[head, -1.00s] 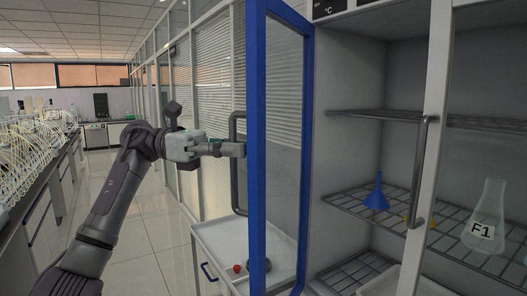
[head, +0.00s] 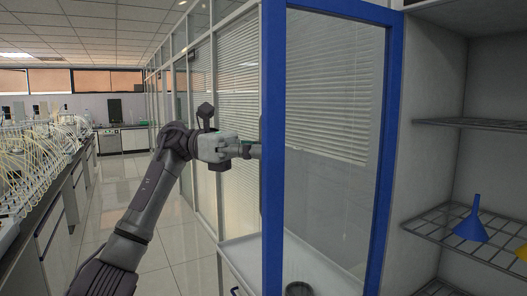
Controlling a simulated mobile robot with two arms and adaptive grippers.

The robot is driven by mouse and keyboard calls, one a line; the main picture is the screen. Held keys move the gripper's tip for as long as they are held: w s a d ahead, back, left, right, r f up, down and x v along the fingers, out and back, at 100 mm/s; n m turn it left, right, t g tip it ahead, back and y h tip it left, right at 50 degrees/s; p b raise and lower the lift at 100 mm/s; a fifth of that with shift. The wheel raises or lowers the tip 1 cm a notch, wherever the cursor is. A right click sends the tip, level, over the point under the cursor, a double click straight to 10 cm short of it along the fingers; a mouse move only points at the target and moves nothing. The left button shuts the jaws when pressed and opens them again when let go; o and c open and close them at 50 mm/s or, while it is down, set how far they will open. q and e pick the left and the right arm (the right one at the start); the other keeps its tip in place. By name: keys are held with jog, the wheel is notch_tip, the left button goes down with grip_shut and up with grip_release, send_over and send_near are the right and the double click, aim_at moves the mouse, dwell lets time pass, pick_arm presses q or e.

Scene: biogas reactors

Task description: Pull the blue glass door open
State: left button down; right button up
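The blue-framed glass door (head: 272,200) stands wide open, swung out from the cabinet. Its pane is clear, and the blinds and a white surface show through it. My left gripper (head: 252,150) is at the door's free edge, on the outer side, where the door handle (head: 261,128) is. Its fingers appear closed around that handle, though the fingertips and most of the handle are hidden behind the blue frame. My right gripper is out of view.
The open cabinet at right has wire shelves (head: 455,238) holding a blue funnel (head: 471,222) and a partly cut-off yellow item (head: 522,252). A white surface (head: 240,255) lies behind the door. A long bench (head: 50,190) runs at left, with clear floor (head: 165,240) between.

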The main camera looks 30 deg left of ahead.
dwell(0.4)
pick_arm(q)
jog(key=c, duration=1.2)
grip_release()
jog(key=shift+a, duration=0.1)
jog(key=a, duration=1.2)
jog(key=shift+w, duration=0.25)
